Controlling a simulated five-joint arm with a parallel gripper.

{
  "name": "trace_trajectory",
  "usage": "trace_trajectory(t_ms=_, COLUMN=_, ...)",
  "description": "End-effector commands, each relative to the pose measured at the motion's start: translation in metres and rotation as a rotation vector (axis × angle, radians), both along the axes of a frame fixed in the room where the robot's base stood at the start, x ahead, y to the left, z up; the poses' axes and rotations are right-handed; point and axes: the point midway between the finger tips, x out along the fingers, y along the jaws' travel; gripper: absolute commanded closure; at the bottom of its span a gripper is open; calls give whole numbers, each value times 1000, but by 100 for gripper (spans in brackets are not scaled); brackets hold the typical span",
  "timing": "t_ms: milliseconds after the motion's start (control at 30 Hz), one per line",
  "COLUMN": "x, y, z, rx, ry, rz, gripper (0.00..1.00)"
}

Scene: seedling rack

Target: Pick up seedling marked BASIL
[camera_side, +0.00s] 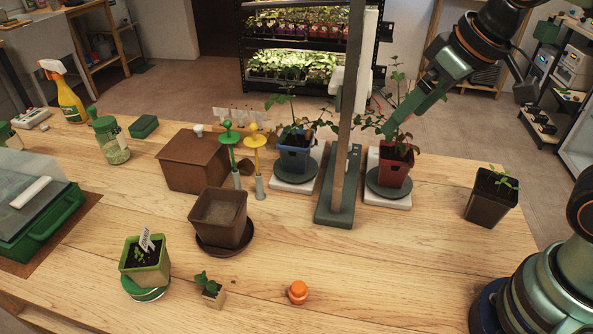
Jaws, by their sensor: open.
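A square green pot (133,274) stands on a round green-rimmed lid or saucer at the front left, with small seedlings in dark soil. A white marker (146,239) with dark writing too small to read sticks up from it. Several white tags (240,115) stand in a rack at the back, their writing also unreadable. A small cube pot (213,297) with a leafy seedling sits right of the green pot. My gripper (387,128) reaches down from the upper right, open, among the leaves above a red pot (396,170). It is far from the marked green pot; touching of leaves cannot be told.
A tall post (345,150) on a dark base stands between the red pot and a blue pot (295,158). A brown box (190,165), an empty brown pot (219,222) and green and yellow stakes stand mid-table. An orange knob (297,291) lies in front. The front centre-right is clear.

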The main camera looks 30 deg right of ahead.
Motion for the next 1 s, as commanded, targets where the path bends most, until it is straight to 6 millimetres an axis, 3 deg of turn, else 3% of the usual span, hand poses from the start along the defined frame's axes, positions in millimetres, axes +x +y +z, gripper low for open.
trace_trajectory(t_ms=33, x=-4, y=-19, z=-4, rx=-2, ry=-7, rz=-56, gripper=0)
trace_trajectory(t_ms=167, x=-11, y=-45, z=-13, rx=-5, ry=-17, rz=-134, gripper=0)
trace_trajectory(t_ms=300, x=-15, y=-55, z=-16, rx=-8, ry=-20, rz=-163, gripper=48)
trace_trajectory(t_ms=767, x=-13, y=-53, z=-18, rx=-9, ry=-14, rz=-155, gripper=48)
trace_trajectory(t_ms=867, x=-7, y=-46, z=-29, rx=-11, ry=5, rz=-129, gripper=48)
trace_trajectory(t_ms=1000, x=8, y=-25, z=-59, rx=-21, ry=52, rz=-57, gripper=48)
